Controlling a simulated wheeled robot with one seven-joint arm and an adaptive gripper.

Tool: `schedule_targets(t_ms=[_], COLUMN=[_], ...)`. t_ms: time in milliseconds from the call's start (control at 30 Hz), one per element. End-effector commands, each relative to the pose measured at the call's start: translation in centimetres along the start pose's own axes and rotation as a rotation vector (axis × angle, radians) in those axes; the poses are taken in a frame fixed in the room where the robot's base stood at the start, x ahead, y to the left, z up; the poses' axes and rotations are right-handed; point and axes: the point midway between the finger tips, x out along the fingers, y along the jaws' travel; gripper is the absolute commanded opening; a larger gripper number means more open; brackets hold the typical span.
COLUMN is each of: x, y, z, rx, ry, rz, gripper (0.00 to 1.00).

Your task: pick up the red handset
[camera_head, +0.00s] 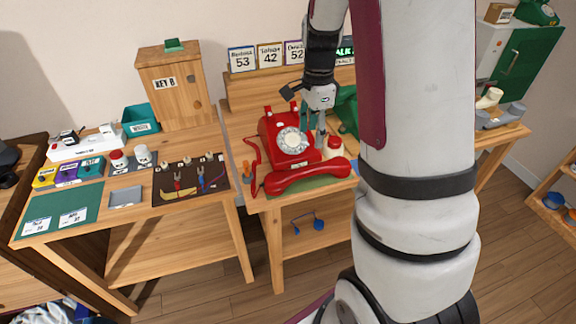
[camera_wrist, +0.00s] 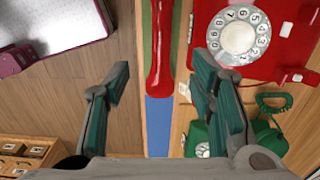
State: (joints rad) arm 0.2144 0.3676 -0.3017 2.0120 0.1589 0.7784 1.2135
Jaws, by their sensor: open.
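The red handset (camera_head: 308,176) lies off its cradle along the front edge of the table, in front of the red dial phone (camera_head: 288,137). In the wrist view the handset (camera_wrist: 161,50) runs from the top edge down between my finger pads, its near end rounded. The red phone (camera_wrist: 243,62) is to its right, with its white dial facing the camera. My gripper (camera_head: 321,128) hangs fingers-down by the right side of the phone. In the wrist view my gripper (camera_wrist: 161,72) is open and empty, its two green-padded fingers apart on either side of the handset.
A green phone (camera_head: 347,106) stands behind, partly hidden by my arm. The red cord (camera_head: 254,165) hangs at the left. A second table (camera_head: 118,210) with tools and trays adjoins on the left.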

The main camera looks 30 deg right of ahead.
Motion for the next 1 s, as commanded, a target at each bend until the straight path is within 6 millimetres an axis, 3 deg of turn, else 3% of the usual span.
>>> schedule_targets(t_ms=[167,500,767,1000], x=[1.8,7.8,9.6,12.9], y=[-0.2,-0.1,-0.1,-0.2], z=[-0.5,-0.4,-0.4,-0.4], rx=[0.033,0.030,0.027,0.028], ry=[0.003,0.002,0.003,0.003], rz=[0.009,0.010,0.008,0.010], gripper=[0.50,0.50,0.50,0.50])
